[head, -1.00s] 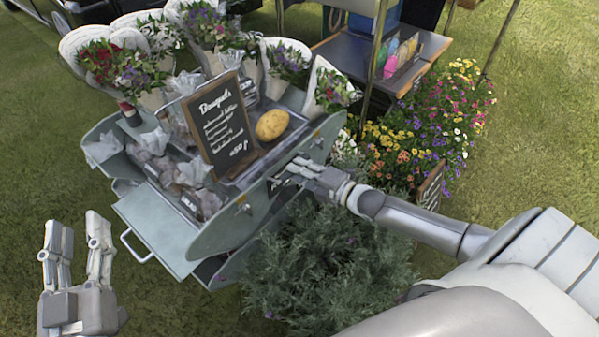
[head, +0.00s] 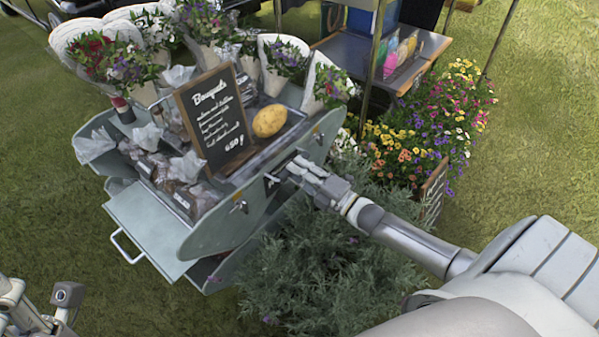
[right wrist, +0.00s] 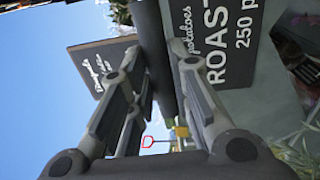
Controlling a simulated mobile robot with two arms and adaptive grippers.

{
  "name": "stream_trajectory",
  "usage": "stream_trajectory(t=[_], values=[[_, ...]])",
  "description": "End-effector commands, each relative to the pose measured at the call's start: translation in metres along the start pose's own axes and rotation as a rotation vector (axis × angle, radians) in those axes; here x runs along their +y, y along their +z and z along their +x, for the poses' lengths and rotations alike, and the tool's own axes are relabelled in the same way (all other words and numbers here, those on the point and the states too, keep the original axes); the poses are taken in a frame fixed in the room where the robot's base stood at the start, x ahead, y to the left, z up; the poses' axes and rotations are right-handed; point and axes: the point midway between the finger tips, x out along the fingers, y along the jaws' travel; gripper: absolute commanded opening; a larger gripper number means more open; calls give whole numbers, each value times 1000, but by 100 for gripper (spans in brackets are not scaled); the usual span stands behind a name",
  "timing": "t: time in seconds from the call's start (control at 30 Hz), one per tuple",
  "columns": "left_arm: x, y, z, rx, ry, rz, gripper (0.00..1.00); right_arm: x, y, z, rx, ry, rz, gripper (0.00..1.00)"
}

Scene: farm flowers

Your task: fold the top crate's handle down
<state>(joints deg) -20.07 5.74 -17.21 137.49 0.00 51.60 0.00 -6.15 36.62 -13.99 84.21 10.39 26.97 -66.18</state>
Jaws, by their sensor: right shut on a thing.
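The grey-green crate unit (head: 215,232) stands left of centre in the head view, with a rounded side panel facing me. My right gripper (head: 297,170) reaches in from the right to this side. It is shut on a dark round bar, which appears to be the top crate's handle (right wrist: 158,45), running between the fingers in the right wrist view. My fingers hide most of the bar in the head view, so its angle is unclear. My left gripper (head: 38,308) is at the lower left edge, partly cut off, fingers apart and empty.
A Bouquets board (head: 213,120), a yellow potato-like thing (head: 269,121) and wrapped flowers (head: 118,60) stand on top. A roast potatoes sign (right wrist: 220,35) is beside my right fingers. A bushy plant (head: 320,265) grows below my right arm.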

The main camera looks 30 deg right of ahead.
Motion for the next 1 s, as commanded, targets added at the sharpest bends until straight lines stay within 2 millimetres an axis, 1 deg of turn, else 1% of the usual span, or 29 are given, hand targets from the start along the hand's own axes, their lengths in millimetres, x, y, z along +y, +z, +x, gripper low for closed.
stream_trajectory(t=[0.2, 0.63, 0.67, 0.8, 1.0], values=[[0, 0, -3, 2, 0, 0, 40, 0, 1, 1, -2, 18, 0, 0], [0, 1, -3, 0, 0, 0, 40, 1, 2, 1, -2, 20, 0, 0], [0, 1, -3, 0, 0, 0, 40, 1, 2, 1, -2, 20, 0, 22], [0, 1, -4, 0, 0, 0, 40, 0, 1, 1, -2, 20, 0, 40], [0, 1, -4, -1, 0, 0, 40, 0, 1, 0, -1, 19, 0, 41]])
